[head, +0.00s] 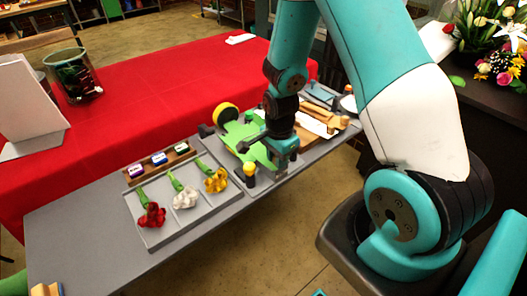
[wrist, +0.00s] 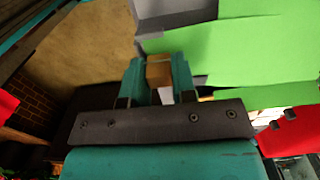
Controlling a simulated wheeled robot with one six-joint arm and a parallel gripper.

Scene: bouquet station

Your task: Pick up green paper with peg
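The flat green paper (head: 236,134) lies on the grey table, partly hidden behind my arm. It also fills the upper right of the wrist view (wrist: 240,50). My gripper (head: 284,164) points down at the paper's right edge. In the wrist view a small tan wooden peg (wrist: 159,70) sits between my gripper's teal fingers (wrist: 158,84), with no clear gap on either side. The fingers look shut on it. The peg is beside the paper's edge in this view; whether it is fastened to the paper is hidden.
A grey tray (head: 154,237) holds red, white and yellow flowers. A wooden rack (head: 132,180) with small coloured items stands behind it. A black holder with a yellow top (head: 249,172) stands left of my gripper. Wooden pieces (head: 318,122) lie to the right.

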